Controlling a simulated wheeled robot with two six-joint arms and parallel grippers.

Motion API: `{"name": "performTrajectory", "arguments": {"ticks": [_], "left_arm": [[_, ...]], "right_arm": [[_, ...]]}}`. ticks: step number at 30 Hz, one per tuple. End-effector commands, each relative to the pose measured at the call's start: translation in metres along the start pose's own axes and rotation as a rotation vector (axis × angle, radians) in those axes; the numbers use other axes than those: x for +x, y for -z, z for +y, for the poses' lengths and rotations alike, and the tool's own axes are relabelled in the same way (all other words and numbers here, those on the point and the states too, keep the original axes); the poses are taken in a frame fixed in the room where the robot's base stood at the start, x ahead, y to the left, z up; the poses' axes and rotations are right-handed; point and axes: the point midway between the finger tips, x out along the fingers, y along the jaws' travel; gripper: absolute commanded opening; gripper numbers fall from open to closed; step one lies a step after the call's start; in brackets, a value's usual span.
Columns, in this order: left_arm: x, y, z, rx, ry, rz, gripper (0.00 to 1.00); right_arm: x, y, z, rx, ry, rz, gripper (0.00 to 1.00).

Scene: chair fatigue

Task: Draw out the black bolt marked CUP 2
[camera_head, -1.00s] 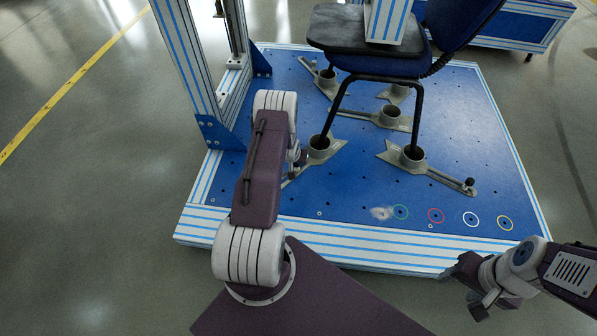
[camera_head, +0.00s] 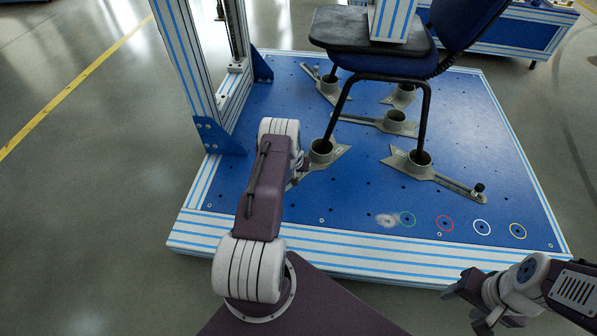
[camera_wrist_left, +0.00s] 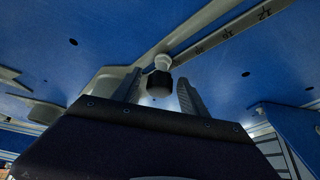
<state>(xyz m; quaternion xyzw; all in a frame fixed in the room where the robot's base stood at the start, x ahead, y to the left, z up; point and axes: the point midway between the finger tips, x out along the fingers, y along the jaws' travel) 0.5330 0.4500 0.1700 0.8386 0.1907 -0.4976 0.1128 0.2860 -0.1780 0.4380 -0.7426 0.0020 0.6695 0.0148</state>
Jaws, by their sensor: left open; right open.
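In the left wrist view a black bolt head (camera_wrist_left: 159,84) with a pale collar behind it stands on a grey clamp arm (camera_wrist_left: 215,42) with a numbered scale. My left gripper (camera_wrist_left: 159,77) is open, with one finger on each side of the bolt head; I cannot tell whether they touch it. No CUP 2 marking is readable. In the head view my left arm hides its gripper and this bolt, near the front left cup (camera_head: 323,150). My right gripper (camera_head: 468,303) is open and empty at the lower right, off the platform.
A chair (camera_head: 372,55) stands with front legs in cups on the blue platform (camera_head: 350,205). The front right cup (camera_head: 420,161) has an arm with another black bolt (camera_head: 479,188). A striped post (camera_head: 190,70) rises at left. Coloured rings lie along the front.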

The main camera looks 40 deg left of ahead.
Motion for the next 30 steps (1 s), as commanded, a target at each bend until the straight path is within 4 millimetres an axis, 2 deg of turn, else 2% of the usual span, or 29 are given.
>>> {"name": "performTrajectory", "arguments": {"ticks": [6,9,12,30], "left_arm": [[0.0,0.0,0.0,0.0,0.0,0.0,0.51],[0.0,0.0,0.0,0.0,0.0,0.0,0.23],[0.0,0.0,0.0,0.0,0.0,0.0,0.0],[-0.018,0.01,0.0,0.0,0.0,0.0,0.0]], "right_arm": [[0.0,0.0,0.0,0.0,0.0,0.0,0.53],[0.0,0.0,0.0,0.0,0.0,0.0,0.53],[0.0,0.0,0.0,0.0,0.0,0.0,0.53],[-0.018,0.002,0.0,0.0,0.0,0.0,0.53]]}}
